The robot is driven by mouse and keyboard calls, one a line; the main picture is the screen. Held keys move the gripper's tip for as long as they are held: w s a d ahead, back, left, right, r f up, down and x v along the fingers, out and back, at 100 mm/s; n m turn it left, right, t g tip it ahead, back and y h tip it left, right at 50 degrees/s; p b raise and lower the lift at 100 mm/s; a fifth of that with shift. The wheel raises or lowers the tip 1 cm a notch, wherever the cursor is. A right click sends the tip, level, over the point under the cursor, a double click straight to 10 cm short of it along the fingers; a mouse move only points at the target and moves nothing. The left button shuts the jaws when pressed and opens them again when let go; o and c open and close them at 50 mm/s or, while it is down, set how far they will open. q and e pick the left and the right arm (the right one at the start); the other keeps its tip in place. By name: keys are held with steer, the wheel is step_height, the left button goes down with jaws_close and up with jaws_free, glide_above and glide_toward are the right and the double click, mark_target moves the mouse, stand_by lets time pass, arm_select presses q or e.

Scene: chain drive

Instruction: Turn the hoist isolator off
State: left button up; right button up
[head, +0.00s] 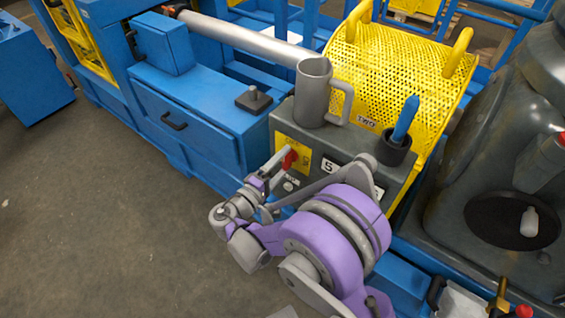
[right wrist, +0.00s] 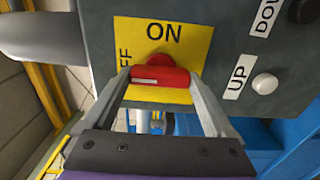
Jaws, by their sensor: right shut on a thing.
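The hoist isolator is a red handle (head: 290,159) on a yellow plate (head: 298,147), on the front of a dark grey control box (head: 320,146). In the right wrist view the red handle (right wrist: 160,77) lies crosswise between my finger ends, below the word ON on the yellow plate (right wrist: 188,35). The letters FF show at the plate's left; the rest of that word is hidden. My right gripper (head: 283,163) is shut on the red handle, and it also shows in the right wrist view (right wrist: 162,84). My left gripper is not in view.
A grey mug (head: 312,93) and a black cup (head: 395,149) with a blue tool (head: 405,118) stand on the box. UP (right wrist: 238,77) and DOWN labels with buttons sit beside the plate. A yellow perforated guard (head: 390,75) stands behind. The floor at left is clear.

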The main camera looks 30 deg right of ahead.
stand_by(0.4)
steer(key=o, duration=1.1)
steer(key=shift+c, duration=0.2)
steer(key=p+v, duration=0.1)
steer(key=v, duration=1)
steer(key=shift+d, duration=0.15)
